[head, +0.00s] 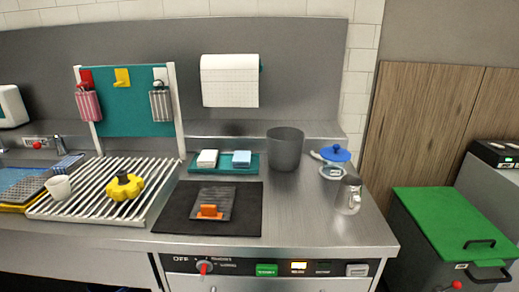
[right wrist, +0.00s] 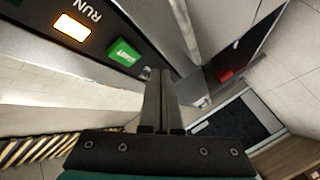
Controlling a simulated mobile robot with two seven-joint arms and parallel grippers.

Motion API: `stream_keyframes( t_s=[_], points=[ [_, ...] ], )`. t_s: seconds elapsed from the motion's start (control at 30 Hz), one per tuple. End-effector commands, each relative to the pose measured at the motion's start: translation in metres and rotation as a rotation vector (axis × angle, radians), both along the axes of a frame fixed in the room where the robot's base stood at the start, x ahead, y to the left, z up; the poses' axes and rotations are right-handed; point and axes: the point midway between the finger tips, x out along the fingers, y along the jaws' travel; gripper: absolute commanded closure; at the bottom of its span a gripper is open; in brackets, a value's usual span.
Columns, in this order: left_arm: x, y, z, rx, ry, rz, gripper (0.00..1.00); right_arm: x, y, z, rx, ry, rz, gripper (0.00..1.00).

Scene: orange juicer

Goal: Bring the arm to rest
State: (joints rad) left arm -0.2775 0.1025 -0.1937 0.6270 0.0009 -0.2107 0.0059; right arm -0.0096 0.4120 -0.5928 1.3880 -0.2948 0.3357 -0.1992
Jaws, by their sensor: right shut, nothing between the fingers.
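My right gripper (right wrist: 160,100) shows in the right wrist view, its two fingers closed together with nothing between them. Beyond its fingertips is the front control panel with a lit orange RUN lamp (right wrist: 72,27) and a green button (right wrist: 124,52). The fingers appear apart from the button, though the exact gap cannot be told. In the head view the same green button (head: 267,270) and lit lamp (head: 299,267) sit on the counter's front. Neither gripper shows in the head view.
The steel counter (head: 320,232) carries a black mat (head: 170,215), a grey bin (head: 285,149), a glass jug (head: 348,195) and a ribbed rack (head: 85,205) with a yellow knob-shaped part (head: 124,186). A green-lidded box (head: 440,215) stands right. A red-marked dial (head: 205,267) is on the panel.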

Motion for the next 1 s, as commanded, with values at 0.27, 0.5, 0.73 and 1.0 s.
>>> stream_keyframes(
  t_s=[0.27,0.5,0.73,1.0],
  points=[
    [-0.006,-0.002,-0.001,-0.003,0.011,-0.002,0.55,-0.061,-0.086,-0.163,-0.007,0.523,-0.403,1.0],
    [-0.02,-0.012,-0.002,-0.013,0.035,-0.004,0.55,-0.199,-0.135,-0.275,-0.013,0.987,-0.733,1.0],
    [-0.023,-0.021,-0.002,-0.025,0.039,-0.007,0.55,-0.331,-0.143,-0.32,-0.023,1.324,-0.953,1.0],
    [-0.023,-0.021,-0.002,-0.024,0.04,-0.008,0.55,-0.382,-0.142,-0.328,-0.029,1.446,-1.031,1.0]
  ],
)
